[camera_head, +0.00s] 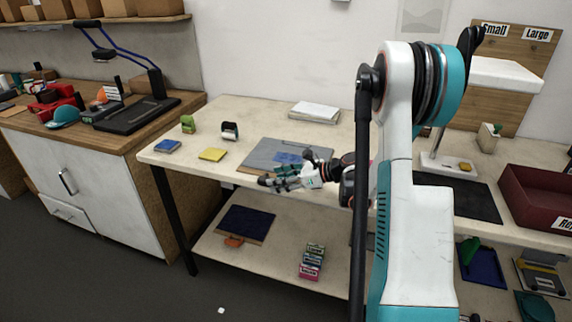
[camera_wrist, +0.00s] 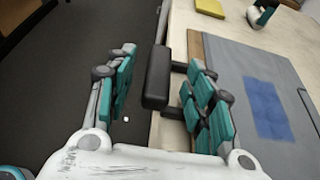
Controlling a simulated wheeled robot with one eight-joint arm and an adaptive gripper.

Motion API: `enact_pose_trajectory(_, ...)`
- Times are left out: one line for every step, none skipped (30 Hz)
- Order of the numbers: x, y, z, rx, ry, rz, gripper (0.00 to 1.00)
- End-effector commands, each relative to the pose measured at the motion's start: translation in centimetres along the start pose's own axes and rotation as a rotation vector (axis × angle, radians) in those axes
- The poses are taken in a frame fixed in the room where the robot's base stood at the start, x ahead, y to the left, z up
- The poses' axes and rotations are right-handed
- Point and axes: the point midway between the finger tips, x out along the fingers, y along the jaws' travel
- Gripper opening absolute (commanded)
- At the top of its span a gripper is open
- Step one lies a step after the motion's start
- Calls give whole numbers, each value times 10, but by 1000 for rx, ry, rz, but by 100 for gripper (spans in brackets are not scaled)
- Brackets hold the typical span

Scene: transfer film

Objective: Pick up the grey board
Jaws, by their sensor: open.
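The grey board (camera_head: 262,152) lies flat on the pale table, with a blue patch on it. In the wrist view the grey board (camera_wrist: 232,62) fills the right side, with a brown strip along its near edge. A black handle (camera_wrist: 156,78) on two short rods sticks out from that side past the table edge. My gripper (camera_head: 276,178) is at the table's front edge, partly over the board's near side. In the wrist view my gripper (camera_wrist: 163,70) is open, its teal-padded fingers on either side of the handle. Contact with the handle cannot be told.
A yellow pad (camera_head: 213,154), a blue pad (camera_head: 167,146), a green stamp (camera_head: 188,124) and a black-and-white item (camera_head: 230,130) stand left of the board. White sheets (camera_head: 314,111) lie behind it. A lower shelf holds a dark blue board (camera_head: 247,221). A red box (camera_head: 540,195) is at right.

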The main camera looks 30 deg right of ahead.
Motion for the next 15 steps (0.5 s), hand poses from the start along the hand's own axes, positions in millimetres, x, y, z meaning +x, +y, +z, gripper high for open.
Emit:
enact_pose_trajectory(10, 1, -2, -1, 0, 3, 48)
enact_pose_trajectory(14, 0, -2, -1, 0, 2, 48)
enact_pose_trajectory(21, 0, -2, -1, 0, 2, 48)
enact_pose_trajectory(25, 1, -2, -1, 0, 3, 48)
enact_pose_trajectory(29, 0, -2, -1, 0, 3, 48)
enact_pose_trajectory(33, 0, -2, -1, 0, 1, 48)
enact_pose_trajectory(35, 0, -1, -1, 0, 1, 48)
enact_pose_trajectory(37, 0, -1, -1, 0, 0, 48)
enact_pose_trajectory(37, 0, -1, 0, 0, 0, 48)
enact_pose_trajectory(37, 0, 0, 0, 0, 0, 48)
enact_pose_trajectory(37, 0, 0, 0, 0, 0, 48)
enact_pose_trajectory(37, 0, 0, 0, 0, 0, 48)
enact_pose_trajectory(37, 0, 0, 0, 0, 0, 48)
enact_pose_trajectory(37, 0, 0, 0, 0, 0, 48)
enact_pose_trajectory(37, 0, 0, 0, 0, 0, 42)
